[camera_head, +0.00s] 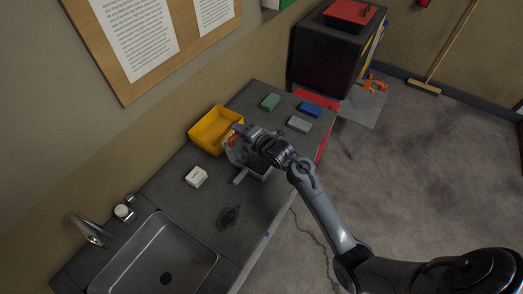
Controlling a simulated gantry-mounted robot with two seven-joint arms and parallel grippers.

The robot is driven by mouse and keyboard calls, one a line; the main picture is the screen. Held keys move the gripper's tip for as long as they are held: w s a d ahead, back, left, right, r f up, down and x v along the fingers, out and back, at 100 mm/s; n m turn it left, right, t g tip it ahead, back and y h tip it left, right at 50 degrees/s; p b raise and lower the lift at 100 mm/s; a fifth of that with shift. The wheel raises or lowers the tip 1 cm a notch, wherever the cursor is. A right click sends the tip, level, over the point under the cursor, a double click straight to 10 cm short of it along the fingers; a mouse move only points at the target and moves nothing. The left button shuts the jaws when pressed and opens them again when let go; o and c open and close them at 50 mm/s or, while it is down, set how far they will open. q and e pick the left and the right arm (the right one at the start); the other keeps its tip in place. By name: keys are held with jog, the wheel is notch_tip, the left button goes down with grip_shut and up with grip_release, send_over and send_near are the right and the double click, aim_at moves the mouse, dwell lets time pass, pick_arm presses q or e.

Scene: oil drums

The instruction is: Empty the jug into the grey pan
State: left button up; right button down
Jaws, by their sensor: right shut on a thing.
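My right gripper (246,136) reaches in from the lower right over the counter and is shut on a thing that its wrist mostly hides. This is probably the jug (235,142); a small orange patch and a pale edge show beside the fingers. The grey pan (258,172) appears to sit on the counter just below the gripper, with a short grey handle (240,177) pointing lower left. The wrist covers much of the pan. I cannot tell the jug's tilt or what either vessel holds. My left gripper is not in view.
A yellow bin (213,130) stands close left of the gripper. A white block (196,176) lies nearer the sink (160,262). Green (270,102), grey (299,124) and blue (310,108) blocks lie at the far end. A dark cabinet (329,55) stands beyond.

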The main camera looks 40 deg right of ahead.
jog(key=shift+d+r, duration=0.1)
jog(key=shift+d, duration=0.1)
jog(key=shift+s+d+r, duration=0.1)
jog(key=shift+d, duration=0.1)
jog(key=shift+d+r+m, duration=0.1)
jog(key=shift+d+m, duration=0.15)
jog(key=shift+m, duration=0.15)
